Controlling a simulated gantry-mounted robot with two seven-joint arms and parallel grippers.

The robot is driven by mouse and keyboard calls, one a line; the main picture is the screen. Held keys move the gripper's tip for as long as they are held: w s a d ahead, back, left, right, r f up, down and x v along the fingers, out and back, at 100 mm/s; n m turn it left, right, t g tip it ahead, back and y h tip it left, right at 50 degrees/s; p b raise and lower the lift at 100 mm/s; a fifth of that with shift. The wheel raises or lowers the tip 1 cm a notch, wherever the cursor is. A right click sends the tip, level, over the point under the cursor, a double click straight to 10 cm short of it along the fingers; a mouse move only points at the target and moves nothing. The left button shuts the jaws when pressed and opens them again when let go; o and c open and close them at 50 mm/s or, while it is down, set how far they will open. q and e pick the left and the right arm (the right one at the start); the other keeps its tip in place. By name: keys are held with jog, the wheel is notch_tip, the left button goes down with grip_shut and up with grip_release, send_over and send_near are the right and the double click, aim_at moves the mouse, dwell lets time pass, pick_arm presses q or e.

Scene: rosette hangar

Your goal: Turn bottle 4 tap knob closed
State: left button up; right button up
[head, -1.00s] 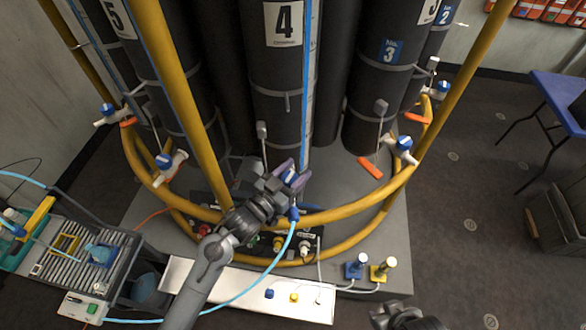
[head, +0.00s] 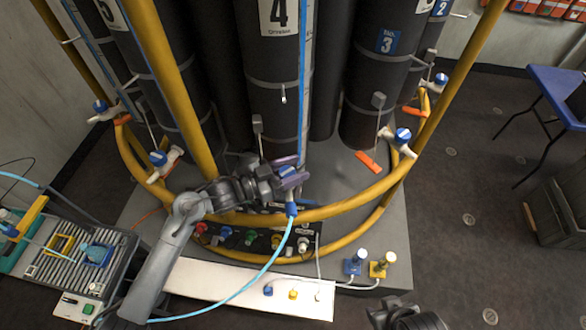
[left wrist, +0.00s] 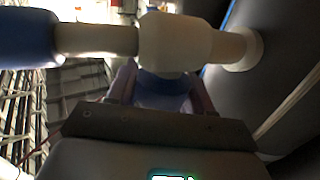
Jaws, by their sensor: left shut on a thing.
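Bottle 4 (head: 272,108) is a tall dark cylinder with a "4" label cut by the top edge. Its tap has a blue knob (head: 287,171) low in front of the bottle, with a light blue hose below it. My left gripper (head: 289,173) reaches in from the left, its purple fingers shut on the knob. In the left wrist view the pale tap body (left wrist: 175,41) crosses above the fingers, and the blue knob (left wrist: 163,86) sits between them. The knob's exact angle is mostly hidden. My right gripper (head: 408,318) is only partly visible at the bottom edge, and its jaws are unclear.
A yellow ring rail (head: 345,208) curves around the bottles, with upright yellow posts. Other blue-knobbed taps (head: 403,136) sit along it. A panel of coloured fittings (head: 250,238) lies below. A blue table (head: 560,95) stands at right. The floor at right is mostly clear.

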pick_arm(q)
jog(key=o, duration=1)
jog(key=shift+c, duration=0.2)
jog(key=shift+r, duration=0.5)
jog(key=s+d+r, duration=0.6)
jog(key=d+r, duration=0.3)
jog(key=r, duration=0.1)
jog(key=shift+s+d+p, duration=0.15)
jog(key=shift+d+p, duration=0.25)
